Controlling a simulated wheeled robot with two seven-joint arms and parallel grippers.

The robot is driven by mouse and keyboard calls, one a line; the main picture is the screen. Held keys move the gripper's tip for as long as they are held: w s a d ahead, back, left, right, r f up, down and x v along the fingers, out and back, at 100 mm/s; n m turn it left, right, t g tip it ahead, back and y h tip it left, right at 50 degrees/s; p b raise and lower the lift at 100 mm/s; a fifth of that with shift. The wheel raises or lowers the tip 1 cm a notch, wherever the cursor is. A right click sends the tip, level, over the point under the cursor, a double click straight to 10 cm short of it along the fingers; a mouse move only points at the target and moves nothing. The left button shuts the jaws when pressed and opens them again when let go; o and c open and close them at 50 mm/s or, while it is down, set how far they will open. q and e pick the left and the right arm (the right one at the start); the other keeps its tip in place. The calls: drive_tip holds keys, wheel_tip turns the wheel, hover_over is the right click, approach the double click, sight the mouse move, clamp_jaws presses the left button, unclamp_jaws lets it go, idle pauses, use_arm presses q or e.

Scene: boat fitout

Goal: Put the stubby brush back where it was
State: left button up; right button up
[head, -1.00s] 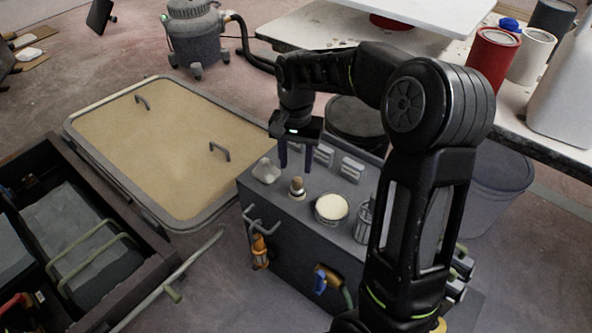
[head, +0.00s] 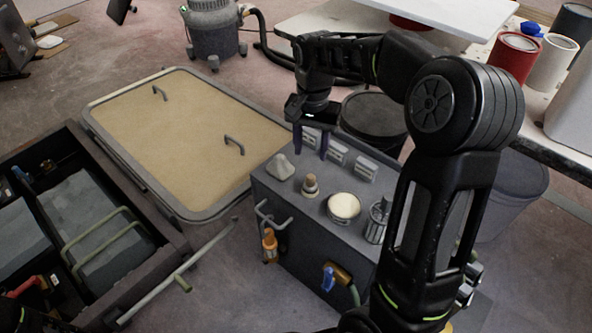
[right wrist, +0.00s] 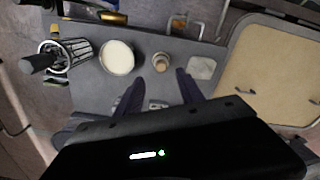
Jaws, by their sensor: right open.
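A short brush-like piece with a pale wooden top (head: 310,186), apparently the stubby brush, stands upright on the top of a dark grey box (head: 290,203). It stands between a grey pyramid-like lump and a round cream-topped tin. It also shows in the right wrist view (right wrist: 161,62). My right gripper (head: 310,152) is open and empty, with its two dark fingers pointing down above and behind the brush. In the right wrist view the fingertips (right wrist: 158,80) are apart, with the brush just beyond the gap. My left gripper is not in view.
The grey lump (head: 280,167), the cream-topped tin (head: 343,207) and a metal wire cup (head: 378,220) share the box top. Small white labelled blocks (head: 338,152) line its back edge. A tan hatch panel (head: 180,135) and open dark case (head: 150,222) lie left.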

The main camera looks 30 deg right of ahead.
drive_tip(key=a+f, duration=0.2)
drive_tip(key=f, duration=0.1)
drive_tip(key=a+f+n, duration=0.1)
drive_tip(key=f, duration=0.1)
drive_tip(key=a+f+n, duration=0.1)
drive_tip(key=a+f, duration=0.1)
drive_tip(key=f, duration=0.1)
drive_tip(key=shift+w+a+f+y, duration=0.35)
drive_tip(key=shift+w+y, duration=0.05)
drive_tip(key=s+a+f+n+y, duration=0.2)
drive_tip(key=s+a+f+n, duration=0.1)
drive_tip(key=a+f, duration=0.75)
drive_tip(key=s+a+f+n, duration=0.1)
drive_tip(key=s+a+f, duration=0.5)
drive_tip(key=s+f, duration=0.1)
drive_tip(key=s+a+f+n+t+y, duration=0.1)
drive_tip(key=s+a+f, duration=0.4)
drive_tip(key=s, duration=0.5)
drive_tip(key=shift+a+f+n, duration=0.35)
drive_tip(key=shift+f+n, duration=0.25)
drive_tip(key=shift+f, duration=0.35)
drive_tip(key=shift+r, duration=0.15)
